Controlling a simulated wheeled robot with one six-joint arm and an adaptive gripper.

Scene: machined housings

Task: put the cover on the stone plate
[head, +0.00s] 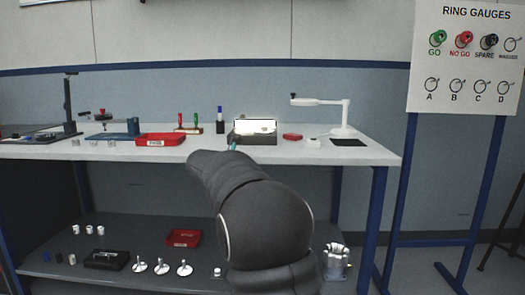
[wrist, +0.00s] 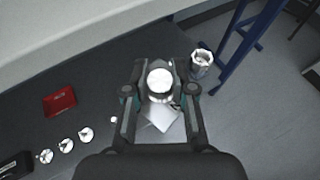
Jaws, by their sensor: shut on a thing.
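My gripper (wrist: 160,86) shows in the wrist view, with its fingers closed on the sides of a bright round metal piece, seemingly the cover (wrist: 159,80). It is over the lower shelf near its edge; its height above the shelf is hard to judge. A pale flat squarish patch (wrist: 161,118) shows between the fingers below the cover; I cannot tell whether it belongs to it. In the head view my arm hides the gripper and cover. A flat black plate (head: 348,142), possibly the stone plate, lies at the right end of the bench top.
A metal cylindrical housing (head: 336,262) stands right of my arm, also in the wrist view (wrist: 201,62). The lower shelf holds a red tray (head: 183,238) and several stemmed discs (head: 185,268). A white lamp (head: 342,118) stands behind the black plate, a small white piece (head: 313,141) left of it.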

